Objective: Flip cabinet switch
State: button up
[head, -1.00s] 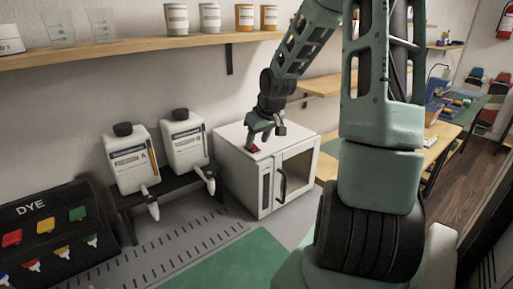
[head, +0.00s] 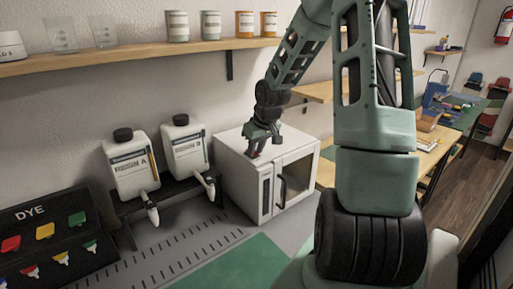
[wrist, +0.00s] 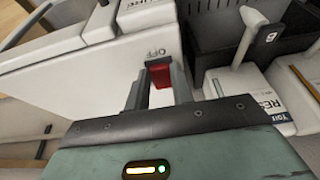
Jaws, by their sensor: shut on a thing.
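The white cabinet (head: 233,168) stands on the bench, with a dark window and a handle on its front door. In the wrist view, the red switch (wrist: 160,75) is on the cabinet's white top (wrist: 100,72), beside the printed word OFF. My gripper (wrist: 161,88) has one finger on each side of the red switch and is shut on it. In the head view, my gripper (head: 261,146) points down at the cabinet's top near its front edge and mostly hides the switch.
Two white bottles, A (head: 131,166) and B (head: 185,145), stand in a dark rack left of the cabinet. A black DYE rack (head: 50,240) is at the far left. A wooden shelf (head: 130,50) runs along the wall above. A green mat (head: 230,268) lies in front.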

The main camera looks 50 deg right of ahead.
jog(key=g+p, duration=0.1)
jog(key=p, duration=0.1)
jog(key=w+r+g+p, duration=0.1)
jog(key=p, duration=0.1)
jog(key=shift+g+y, duration=0.3)
jog(key=shift+g, duration=0.1)
jog(key=shift+w+d+f+g+p, duration=0.1)
jog(key=shift+d+f+g+p, duration=0.05)
jog(key=shift+g+p, duration=0.55)
jog(key=o, duration=1)
jog(key=shift+f, duration=0.1)
